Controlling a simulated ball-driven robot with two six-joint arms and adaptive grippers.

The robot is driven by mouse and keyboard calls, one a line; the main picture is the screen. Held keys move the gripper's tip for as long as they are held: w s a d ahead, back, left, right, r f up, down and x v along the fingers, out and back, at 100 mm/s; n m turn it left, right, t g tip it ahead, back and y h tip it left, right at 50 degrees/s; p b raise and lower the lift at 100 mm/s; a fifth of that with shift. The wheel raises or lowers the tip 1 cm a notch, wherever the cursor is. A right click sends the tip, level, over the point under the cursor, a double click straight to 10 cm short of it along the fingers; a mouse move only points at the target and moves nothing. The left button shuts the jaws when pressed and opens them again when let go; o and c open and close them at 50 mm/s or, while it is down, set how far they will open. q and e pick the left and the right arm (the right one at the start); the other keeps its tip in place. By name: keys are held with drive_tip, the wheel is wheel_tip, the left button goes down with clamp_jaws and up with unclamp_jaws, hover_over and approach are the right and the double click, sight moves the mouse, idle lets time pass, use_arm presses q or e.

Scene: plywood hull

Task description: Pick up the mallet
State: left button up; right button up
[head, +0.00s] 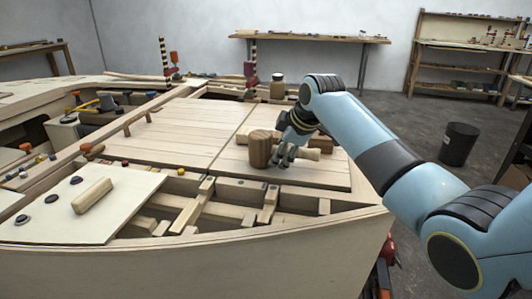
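The wooden mallet lies on the pale plank deck, with its brown, barrel-shaped head (260,149) to the left and its pale handle (308,154) running right. My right arm reaches in from the right. Its dark gripper (282,160) is at the handle just right of the head, with the fingers pointing down. The gripper hides part of the handle. I cannot tell whether the fingers are closed on it or only beside it. My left gripper is not in view.
A brown block (322,143) sits just behind the handle. Open framed bays (235,213) lie in front of the deck. The deck's left half is mostly clear.

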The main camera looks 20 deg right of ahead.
clamp_jaws()
idle(0.4)
drive_tip(key=shift+r, duration=0.1)
drive_tip(key=shift+r, duration=0.25)
wheel_tip(320, 180, up, 4)
drive_tip(key=shift+w+f+p, duration=0.1)
drive_tip(key=shift+f+p, duration=0.05)
drive_tip(key=shift+p, duration=0.3)
drive_tip(key=s+d+r+p, duration=0.1)
drive_tip(key=s+d+r, duration=0.5)
drive_tip(key=d, duration=0.3)
drive_tip(key=shift+s+d+r, duration=0.25)
drive_tip(key=shift+d+r, duration=0.1)
drive_tip(key=shift+d, duration=0.05)
